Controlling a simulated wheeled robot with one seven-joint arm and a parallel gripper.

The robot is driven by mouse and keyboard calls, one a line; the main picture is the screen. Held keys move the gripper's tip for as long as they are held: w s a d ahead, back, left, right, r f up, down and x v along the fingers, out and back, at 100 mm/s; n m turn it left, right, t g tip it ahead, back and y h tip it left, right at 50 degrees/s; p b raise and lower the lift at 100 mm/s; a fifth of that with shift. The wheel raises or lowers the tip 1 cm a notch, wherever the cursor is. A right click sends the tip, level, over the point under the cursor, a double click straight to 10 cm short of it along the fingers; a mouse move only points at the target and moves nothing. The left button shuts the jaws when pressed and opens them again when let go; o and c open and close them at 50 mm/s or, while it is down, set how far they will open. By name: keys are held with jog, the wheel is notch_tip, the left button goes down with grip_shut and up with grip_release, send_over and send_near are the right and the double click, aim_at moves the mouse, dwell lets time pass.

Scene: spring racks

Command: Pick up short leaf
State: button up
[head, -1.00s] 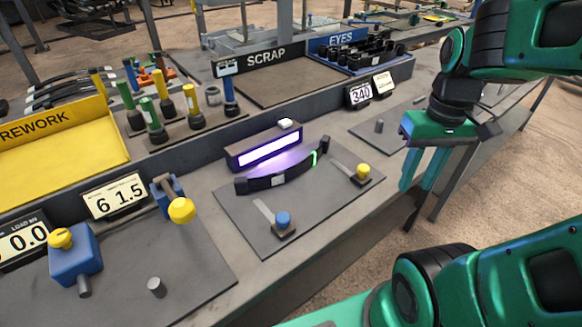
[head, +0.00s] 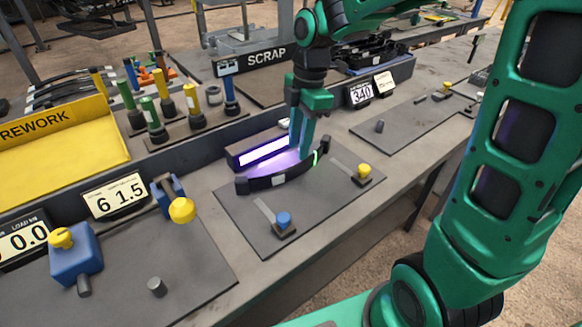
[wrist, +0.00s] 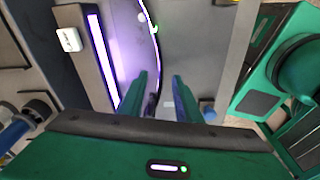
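The short leaf is a dark, curved strip (head: 262,184) with a pale label and a green mark near its right end. It lies on a grey plate (head: 250,215) beside a purple-lit lamp bar (head: 262,150). My gripper (head: 302,150) is over the leaf's right half, fingers pointing down. In the wrist view, its two fingers (wrist: 159,82) are apart, with the leaf's thin curved edge (wrist: 156,50) running between them. The gripper is open; I cannot tell whether either finger touches the leaf. The fingers hide part of the lamp bar.
A blue-knobbed stop (head: 284,222) and a yellow-knobbed stop (head: 363,173) stand on the plate in front of the leaf. A yellow REWORK tray (head: 60,150) is at left. Several coloured posts stand behind. The SCRAP bay (head: 262,92) is at the back.

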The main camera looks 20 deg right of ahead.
aim_at(295, 165)
jog(key=shift+s+a+f, duration=0.1)
jog(key=shift+a+f, duration=0.05)
jog(key=shift+f, duration=1.15)
jog(key=shift+w+a+f, duration=0.1)
jog(key=shift+a+f, duration=0.1)
jog(key=shift+f, duration=1.1)
jog(key=shift+s+a+f, duration=0.1)
jog(key=shift+a+f, duration=0.05)
jog(key=shift+f, duration=1.15)
jog(key=shift+c, duration=0.3)
grip_shut()
